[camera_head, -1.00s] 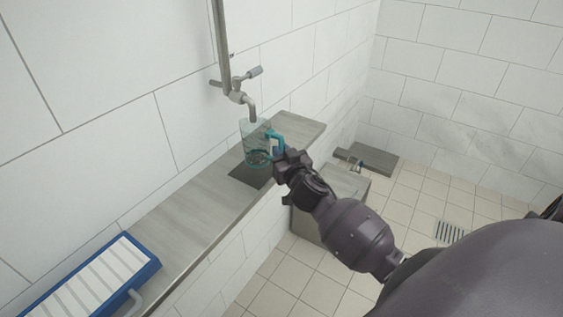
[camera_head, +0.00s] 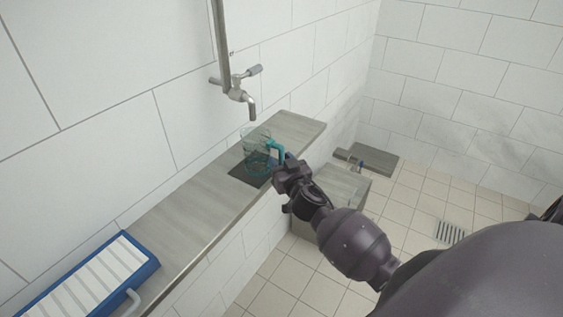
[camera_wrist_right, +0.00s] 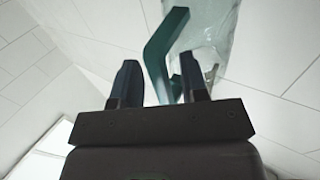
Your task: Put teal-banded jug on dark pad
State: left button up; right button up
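The jug (camera_head: 255,151) is clear glass with a teal handle (camera_head: 279,147). It is upright over the dark pad (camera_head: 238,173) on the shelf, below the tap. Its base overlaps the pad in the head view; I cannot tell whether it touches. My right gripper (camera_head: 281,167) is at the handle, on the jug's right side. In the right wrist view the handle (camera_wrist_right: 156,55) lies between the two fingers (camera_wrist_right: 160,82), and the glass (camera_wrist_right: 212,35) is beyond them. My left gripper is not in view.
The tap (camera_head: 240,93) is on the wall above the jug. A blue-framed slatted rack (camera_head: 90,280) lies at the left end of the grey shelf (camera_head: 190,212). The shelf between rack and pad is clear. A grey box (camera_head: 345,190) stands on the floor to the right.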

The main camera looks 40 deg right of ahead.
jog(key=shift+r, duration=0.15)
jog(key=s+a, duration=0.2)
jog(key=s, duration=1)
jog(key=s+a+f+n+g+y, duration=0.1)
jog(key=s+a+f+g, duration=0.2)
jog(key=s+f, duration=0.4)
jog(key=s+a+f+n+g+y, duration=0.2)
jog(key=s+a+f, duration=0.2)
jog(key=s+f, duration=0.3)
notch_tip(320, 180, down, 4)
jog(key=shift+s+a+r+g+b, duration=0.2)
jog(key=shift+s+g+b, duration=0.1)
jog(key=shift+g, duration=0.1)
